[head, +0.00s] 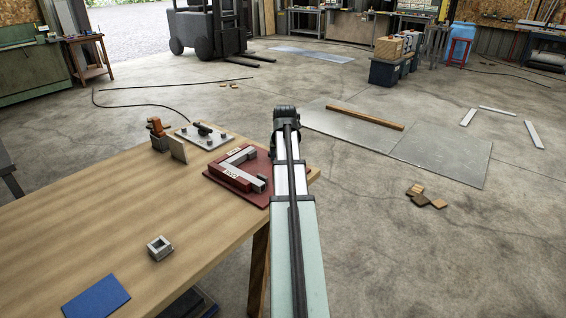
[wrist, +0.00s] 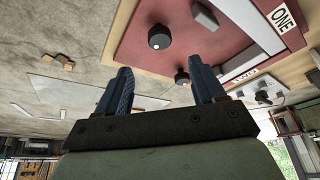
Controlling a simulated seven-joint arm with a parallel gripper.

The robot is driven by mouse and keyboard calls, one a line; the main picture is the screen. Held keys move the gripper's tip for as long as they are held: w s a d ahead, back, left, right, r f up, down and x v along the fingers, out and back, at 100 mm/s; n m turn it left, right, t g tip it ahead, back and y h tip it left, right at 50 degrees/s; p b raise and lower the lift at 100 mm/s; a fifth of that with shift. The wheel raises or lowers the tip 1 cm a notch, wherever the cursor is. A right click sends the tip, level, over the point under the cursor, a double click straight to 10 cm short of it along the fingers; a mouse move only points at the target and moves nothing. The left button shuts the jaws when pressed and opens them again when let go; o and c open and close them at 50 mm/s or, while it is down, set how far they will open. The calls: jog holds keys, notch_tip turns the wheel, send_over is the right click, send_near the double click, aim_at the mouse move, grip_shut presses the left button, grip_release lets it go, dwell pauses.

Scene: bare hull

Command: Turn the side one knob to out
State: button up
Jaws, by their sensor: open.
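The red fixture (head: 262,198) with a light C-shaped bar lies at the table's right end in the head view. It fills the upper part of the wrist view (wrist: 130,45), with labels ONE (wrist: 283,18) and TWO (wrist: 245,77). A dark round knob (wrist: 159,38) is across from ONE. Another dark knob (wrist: 182,77) is across from TWO and appears between my fingers, nearer the right one. My gripper (wrist: 162,70) is open, with two blue fingers and nothing held. I see no contact with either knob. My arm hides the gripper in the head view.
On the wooden table (head: 130,215) are a metal plate with a dark handle (head: 204,130), an orange-and-grey clamp-like item (head: 158,134), a small square metal ring (head: 159,248) and a blue sheet (head: 96,298). The table's middle is clear. Wood blocks (head: 427,197) lie on the floor.

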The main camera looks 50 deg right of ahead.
jog(key=shift+v, duration=1.8)
